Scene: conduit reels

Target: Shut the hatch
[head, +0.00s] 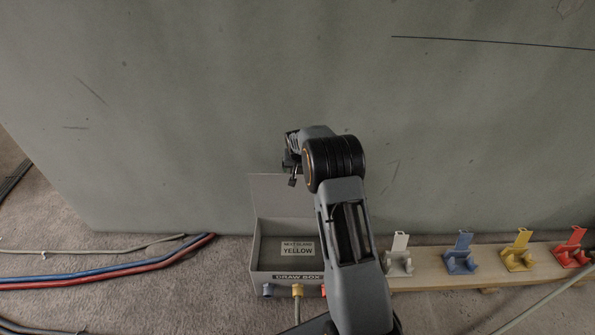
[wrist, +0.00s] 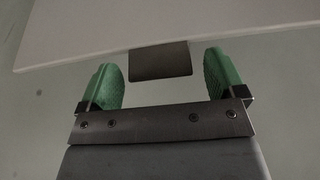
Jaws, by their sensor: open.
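The hatch (head: 275,190) is the grey lid of the draw box (head: 262,277). It stands raised at the back of the box, so the box is open. In the wrist view a pale panel, which looks like the hatch (wrist: 100,28), crosses the top with a dark tab (wrist: 160,61) on its edge. My gripper (wrist: 162,66) is open, with its green fingers apart on either side of the tab and not visibly touching it. In the head view my gripper (head: 292,172) is near the top of the hatch, partly hidden by my wrist.
A label (head: 297,249) inside the box reads "NEXT GLAND YELLOW". Blue (head: 267,290) and yellow (head: 297,290) glands line the front. Right, a wooden plank (head: 440,280) bears several coloured clips. Red and blue conduits (head: 110,272) lie left. A large grey wall (head: 200,100) stands close behind.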

